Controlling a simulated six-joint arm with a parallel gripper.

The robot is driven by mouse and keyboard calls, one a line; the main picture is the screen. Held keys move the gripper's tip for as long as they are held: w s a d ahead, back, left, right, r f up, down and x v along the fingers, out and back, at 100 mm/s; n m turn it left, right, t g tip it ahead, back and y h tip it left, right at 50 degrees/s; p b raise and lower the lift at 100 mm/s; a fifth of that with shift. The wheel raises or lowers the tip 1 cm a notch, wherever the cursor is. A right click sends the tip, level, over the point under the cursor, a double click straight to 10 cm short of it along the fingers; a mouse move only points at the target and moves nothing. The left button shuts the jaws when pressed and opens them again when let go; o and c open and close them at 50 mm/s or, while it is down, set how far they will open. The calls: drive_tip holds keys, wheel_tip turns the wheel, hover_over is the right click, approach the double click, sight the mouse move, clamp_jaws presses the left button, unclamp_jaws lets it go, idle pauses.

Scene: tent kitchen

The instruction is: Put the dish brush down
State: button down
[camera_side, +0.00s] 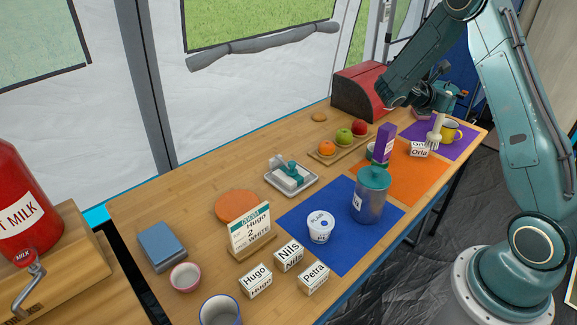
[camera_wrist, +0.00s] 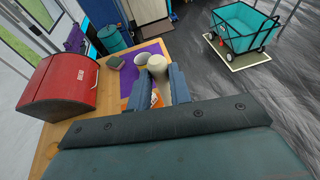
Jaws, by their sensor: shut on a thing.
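My gripper (camera_side: 440,112) is at the far right end of the table and is shut on the dish brush (camera_side: 435,136). The brush is pale and hangs head down, just above or touching the surface beside the Orla name card (camera_side: 419,149); I cannot tell whether it touches. In the wrist view, the two dark blue fingers of my gripper (camera_wrist: 161,78) flank a cream, rounded shape (camera_wrist: 157,66), which seems to be part of the brush.
A red bread box (camera_side: 358,92) stands behind. An orange mat (camera_side: 418,176) holds a purple carton (camera_side: 384,143). A fruit board (camera_side: 329,154) is left of the carton.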

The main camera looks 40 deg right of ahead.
sight(429, 141)
wheel_tip(429, 141, down, 10)
drive_tip(key=shift+f, duration=0.1)
idle(0.4)
drive_tip(key=shift+f, duration=0.1)
drive_tip(key=shift+f, duration=1.95)
drive_tip(key=c, duration=1.3)
unclamp_jaws()
drive_tip(key=shift+a+r, duration=0.2)
drive_tip(key=shift+v, duration=1.8)
